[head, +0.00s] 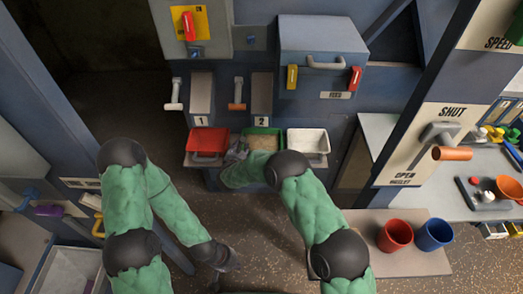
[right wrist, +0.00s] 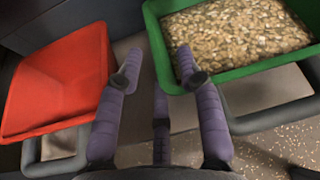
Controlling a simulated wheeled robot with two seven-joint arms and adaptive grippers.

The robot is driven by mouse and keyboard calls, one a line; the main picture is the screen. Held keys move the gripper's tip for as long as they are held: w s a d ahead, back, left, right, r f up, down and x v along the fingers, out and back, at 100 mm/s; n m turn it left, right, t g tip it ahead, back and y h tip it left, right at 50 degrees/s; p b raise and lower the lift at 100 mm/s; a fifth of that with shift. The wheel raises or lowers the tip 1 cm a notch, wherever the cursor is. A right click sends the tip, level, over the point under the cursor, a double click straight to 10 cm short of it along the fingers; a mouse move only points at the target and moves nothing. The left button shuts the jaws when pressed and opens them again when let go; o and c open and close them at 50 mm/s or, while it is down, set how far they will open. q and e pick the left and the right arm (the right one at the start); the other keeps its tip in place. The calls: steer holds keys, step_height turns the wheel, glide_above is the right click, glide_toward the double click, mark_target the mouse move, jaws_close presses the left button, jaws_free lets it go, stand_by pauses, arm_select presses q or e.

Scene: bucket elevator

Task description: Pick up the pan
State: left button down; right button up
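The task does not say which pan is meant. A green pan (head: 262,131) filled with grain stands between a red pan (head: 208,141) and a white pan (head: 308,142). In the right wrist view, the green pan (right wrist: 228,84) is at upper right and the red pan (right wrist: 62,85) at left. My right gripper (right wrist: 158,64) is open and empty, its purple fingers apart, with the green pan's left rim between the fingertips in the picture. Contact cannot be told. My left gripper (head: 226,262) hangs low over the floor, dark and small; its fingers are unclear.
The pans sit on a low shelf before a blue-grey machine with levers labelled 1 and 2. A drawer-like box (head: 322,60) with a handle is above. Red (head: 395,236) and blue (head: 434,235) buckets stand on a bench at right. Grain is scattered on the floor.

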steer(key=b+x, duration=0.1)
steer(key=x, duration=0.2)
steer(key=shift+w+f, duration=0.15)
steer(key=shift+f, duration=0.05)
jaws_close()
steer(key=shift+r, duration=0.25)
